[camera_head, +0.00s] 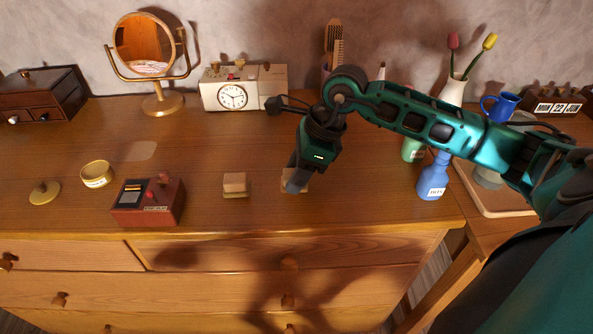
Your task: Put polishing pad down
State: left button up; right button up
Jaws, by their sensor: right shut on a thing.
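My right gripper (296,184) reaches down to the dresser top near its front edge. It is shut on a small tan piece, which I take to be the polishing pad (286,178). The fingers cover most of the pad. The pad is at or very close to the wooden top; I cannot tell whether it touches. My left gripper is not in view.
A small layered block (235,185) lies just left of my right gripper. Further left are a red-brown box (149,208), a round yellow tin (96,174) and its knobbed lid (44,192). A blue bottle (433,178) stands to the right. A clock (232,96) and a mirror (146,47) stand behind.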

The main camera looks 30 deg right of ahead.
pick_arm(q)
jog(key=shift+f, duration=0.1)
pick_arm(e)
jog(key=shift+f, duration=0.1)
jog(key=o, duration=0.9)
jog(key=shift+o, duration=0.2)
jog(key=shift+d+r, duration=0.15)
jog(key=shift+r, duration=0.1)
pick_arm(q)
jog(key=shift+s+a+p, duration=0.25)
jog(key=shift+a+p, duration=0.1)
jog(key=shift+p, duration=0.15)
pick_arm(e)
jog(key=v, duration=1.2)
jog(key=shift+r, duration=0.2)
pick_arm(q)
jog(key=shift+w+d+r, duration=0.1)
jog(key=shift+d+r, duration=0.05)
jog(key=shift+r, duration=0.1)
